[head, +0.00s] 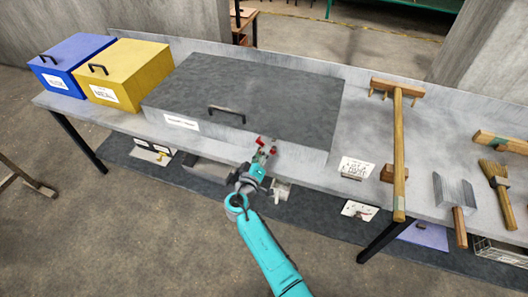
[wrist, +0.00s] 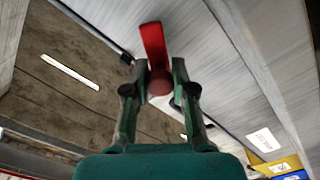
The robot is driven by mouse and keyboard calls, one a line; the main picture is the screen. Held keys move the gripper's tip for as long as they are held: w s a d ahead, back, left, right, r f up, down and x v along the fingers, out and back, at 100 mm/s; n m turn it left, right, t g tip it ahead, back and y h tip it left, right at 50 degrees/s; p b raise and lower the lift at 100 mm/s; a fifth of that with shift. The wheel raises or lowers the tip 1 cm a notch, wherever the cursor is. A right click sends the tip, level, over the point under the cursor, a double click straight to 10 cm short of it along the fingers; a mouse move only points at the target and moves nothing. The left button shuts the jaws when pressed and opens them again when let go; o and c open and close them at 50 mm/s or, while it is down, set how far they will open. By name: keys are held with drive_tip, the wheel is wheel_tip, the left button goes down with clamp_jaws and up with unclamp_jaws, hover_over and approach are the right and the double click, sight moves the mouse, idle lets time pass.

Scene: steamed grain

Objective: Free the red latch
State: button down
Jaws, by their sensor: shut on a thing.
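The red latch (wrist: 153,45) is a flat red bar with a round red end. In the wrist view its round end sits between the two fingers of my gripper (wrist: 160,78), which is shut on it. In the head view my gripper (head: 263,151) is at the front wall of the large grey box (head: 305,150), right of its middle. Small red parts of the latch (head: 260,140) show there between and beside the fingers. The box's dark lid (head: 240,85) lies flat and closed, with a black handle (head: 227,112). The fingers partly hide the latch's mount.
A blue box (head: 70,60) and a yellow box (head: 128,72) stand left on the grey bench. A wooden rake (head: 398,150), a scoop (head: 456,195) and a brush (head: 498,182) lie on the right. A card (head: 356,168) stands near the bench's front edge.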

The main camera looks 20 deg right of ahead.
drive_tip(key=n, duration=0.1)
drive_tip(key=f+n, duration=0.1)
drive_tip(key=n, duration=0.1)
drive_tip(key=shift+w+a+n, duration=0.15)
drive_tip(key=shift+a+n, duration=0.05)
drive_tip(key=shift+n, duration=0.1)
drive_tip(key=shift+f+n, duration=0.25)
drive_tip(key=shift+n, duration=0.55)
drive_tip(key=shift+f+n, duration=0.2)
drive_tip(key=shift+n, duration=0.6)
drive_tip(key=c, duration=0.9)
unclamp_jaws()
drive_tip(key=shift+c, duration=0.2)
drive_tip(key=v, duration=1.2)
